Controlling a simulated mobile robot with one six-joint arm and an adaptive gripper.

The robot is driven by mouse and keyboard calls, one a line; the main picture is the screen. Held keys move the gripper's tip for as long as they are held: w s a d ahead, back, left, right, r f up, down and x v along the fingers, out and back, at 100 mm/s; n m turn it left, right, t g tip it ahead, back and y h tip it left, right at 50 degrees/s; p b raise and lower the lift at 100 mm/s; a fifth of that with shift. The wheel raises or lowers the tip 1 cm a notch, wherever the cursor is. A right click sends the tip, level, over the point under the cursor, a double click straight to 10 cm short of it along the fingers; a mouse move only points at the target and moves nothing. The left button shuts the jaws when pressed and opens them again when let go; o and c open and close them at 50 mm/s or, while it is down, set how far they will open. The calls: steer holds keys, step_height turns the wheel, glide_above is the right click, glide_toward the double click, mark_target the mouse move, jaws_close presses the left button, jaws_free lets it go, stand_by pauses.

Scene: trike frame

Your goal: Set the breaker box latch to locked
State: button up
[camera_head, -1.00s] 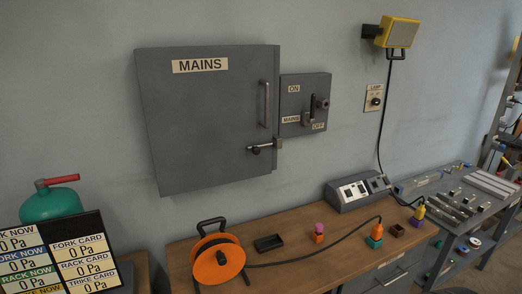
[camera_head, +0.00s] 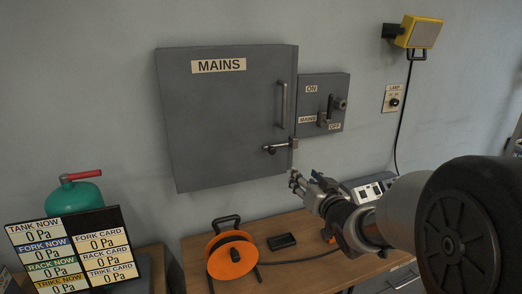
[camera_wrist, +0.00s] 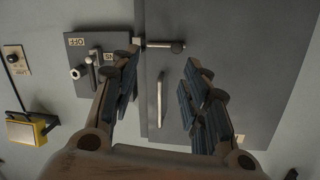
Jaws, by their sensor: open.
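The grey breaker box (camera_head: 225,120), labelled MAINS, hangs on the wall with its door shut. Its latch (camera_head: 281,147) is at the door's lower right edge, a level bar with a dark knob at its left end. In the wrist view, which is turned over, the latch (camera_wrist: 162,45) shows at the top, with the door handle (camera_wrist: 159,100) below it. My gripper (camera_head: 297,180) is open and empty, below and slightly right of the latch in the head view. In the wrist view my gripper's fingers (camera_wrist: 160,66) are spread, with the latch beyond their tips, apparently untouched.
The switch box (camera_head: 323,104) with its lever is just right of the breaker box. A lamp (camera_head: 418,33) hangs farther right. Below, the bench (camera_head: 300,276) holds an orange cable reel (camera_head: 231,262) and a black tray (camera_head: 282,241). A pressure board (camera_head: 70,250) stands left.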

mark_target(273, 151)
steer(key=w+a+y, duration=0.1)
steer(key=w+a, duration=0.1)
steer(key=w, duration=0.4)
steer(key=w+a+b, duration=0.1)
steer(key=w+a, duration=0.2)
steer(key=w, duration=0.3)
steer(key=w+a+t+y, duration=0.1)
steer(key=w+a, duration=0.1)
steer(key=w, duration=0.4)
steer(key=shift+w+a+f+y+b, duration=0.15)
steer(key=shift+w+f+y+b, duration=0.15)
steer(key=shift+w, duration=0.05)
steer(key=shift+c, duration=0.4)
jaws_close()
